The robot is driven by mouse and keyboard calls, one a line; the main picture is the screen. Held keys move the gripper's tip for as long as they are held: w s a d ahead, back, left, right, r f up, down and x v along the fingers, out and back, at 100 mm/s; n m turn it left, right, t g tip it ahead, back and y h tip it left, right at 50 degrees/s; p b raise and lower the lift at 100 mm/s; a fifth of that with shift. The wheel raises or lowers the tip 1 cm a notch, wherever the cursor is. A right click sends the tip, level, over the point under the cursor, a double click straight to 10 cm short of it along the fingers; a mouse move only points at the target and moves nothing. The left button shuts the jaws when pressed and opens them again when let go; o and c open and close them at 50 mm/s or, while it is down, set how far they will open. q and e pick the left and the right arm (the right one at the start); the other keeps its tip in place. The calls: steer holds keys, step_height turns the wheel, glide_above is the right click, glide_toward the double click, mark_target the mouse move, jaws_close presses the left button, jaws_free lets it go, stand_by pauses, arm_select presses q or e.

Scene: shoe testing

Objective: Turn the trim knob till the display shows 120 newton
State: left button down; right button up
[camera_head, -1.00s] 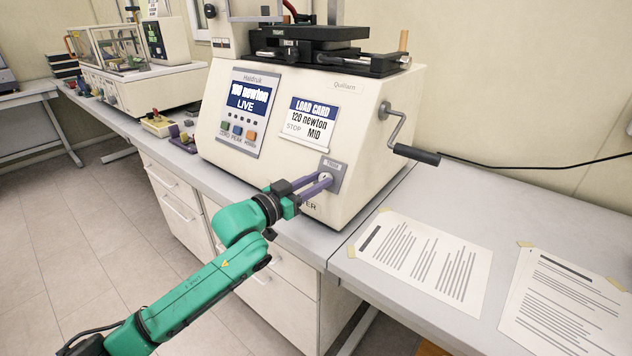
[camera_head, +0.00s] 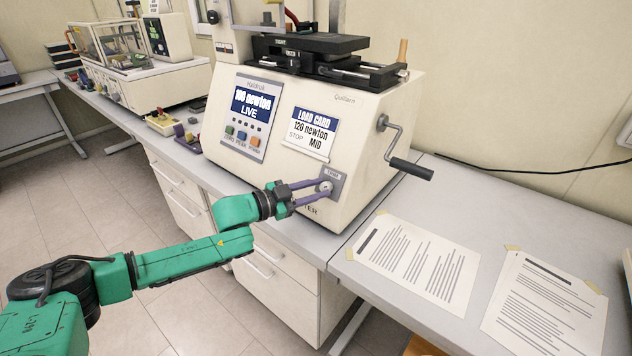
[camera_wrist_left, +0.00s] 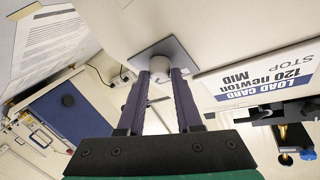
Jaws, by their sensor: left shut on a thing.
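The trim knob (camera_head: 326,187) is a small pale knob on a grey plate at the lower right of the tester's front. My left gripper (camera_head: 320,189) is shut on it with its two purple fingers. In the left wrist view the knob (camera_wrist_left: 159,67) shows between the fingertips, partly hidden by them. The display (camera_head: 251,104) on the tester's front reads "newton LIVE" with a number that looks like 105; its last digit is blurred. The load card (camera_head: 311,128) beside it reads 120 newton, STOP, MID. My right gripper is not in view.
A crank handle (camera_head: 402,160) sticks out from the tester's right side. Two printed sheets (camera_head: 417,262) are taped to the bench at the right. Small coloured items (camera_head: 163,123) lie left of the tester. The bench right of the tester is otherwise clear.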

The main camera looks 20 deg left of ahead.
arm_select(q)
steer(key=shift+r, duration=0.15)
steer(key=c, duration=0.6)
jaws_free()
steer(key=shift+b+v, duration=2.6)
steer(key=shift+v, duration=4.6)
